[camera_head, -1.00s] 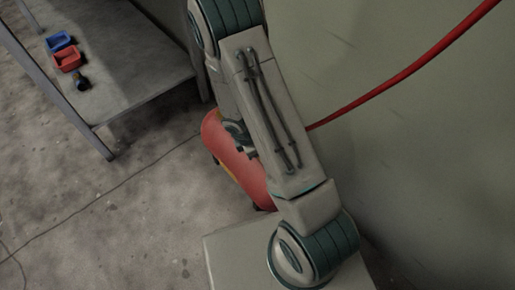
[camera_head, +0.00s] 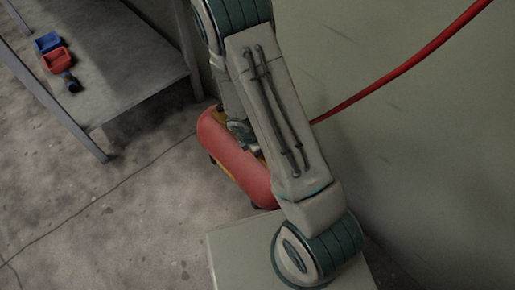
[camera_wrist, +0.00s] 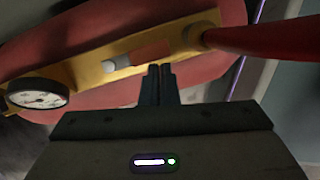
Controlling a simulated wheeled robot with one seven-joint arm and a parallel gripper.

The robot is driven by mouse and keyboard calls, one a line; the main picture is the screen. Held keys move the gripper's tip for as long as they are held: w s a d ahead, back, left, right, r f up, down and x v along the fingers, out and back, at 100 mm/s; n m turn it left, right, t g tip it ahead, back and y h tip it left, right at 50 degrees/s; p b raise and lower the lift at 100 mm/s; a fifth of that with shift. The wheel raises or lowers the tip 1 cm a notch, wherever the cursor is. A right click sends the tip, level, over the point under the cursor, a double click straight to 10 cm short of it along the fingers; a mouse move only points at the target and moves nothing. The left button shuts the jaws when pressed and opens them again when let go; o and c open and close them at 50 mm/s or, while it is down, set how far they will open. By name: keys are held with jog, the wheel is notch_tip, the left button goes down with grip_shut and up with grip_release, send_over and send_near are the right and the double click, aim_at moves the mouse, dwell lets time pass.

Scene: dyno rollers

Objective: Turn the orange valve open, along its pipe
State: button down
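In the wrist view, the orange valve (camera_wrist: 152,50) is a short, dull orange bar on a yellow manifold (camera_wrist: 88,68). It lies lengthwise along the manifold, beside a grey round end (camera_wrist: 117,66). My gripper (camera_wrist: 160,70) points at it from below, with its two dark fingers close together and nothing visible between them. The fingertips overlap the valve's lower edge in the picture; I cannot tell whether they touch it. In the head view, the red tank (camera_head: 232,160) shows left of my arm, which hides the valve and most of my gripper.
A pressure gauge (camera_wrist: 38,98) sits at the manifold's left end, and a thick red hose (camera_wrist: 262,36) leaves its right end. The hose runs up along the wall (camera_head: 430,160).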

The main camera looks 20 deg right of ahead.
jog(key=shift+s+a, duration=0.1)
jog(key=shift+a, duration=0.1)
jog(key=shift+s+a+f+b, duration=0.1)
jog(key=shift+s+a+b, duration=0.15)
jog(key=shift+a, duration=0.35)
jog(key=shift+s+a+b, duration=0.15)
jog(key=shift+s+a, duration=0.2)
jog(key=shift+a, duration=0.25)
jog(key=p+v, duration=0.5)
jog(key=v, duration=0.5)
jog(key=shift+s+a, duration=0.25)
jog(key=shift+s, duration=0.15)
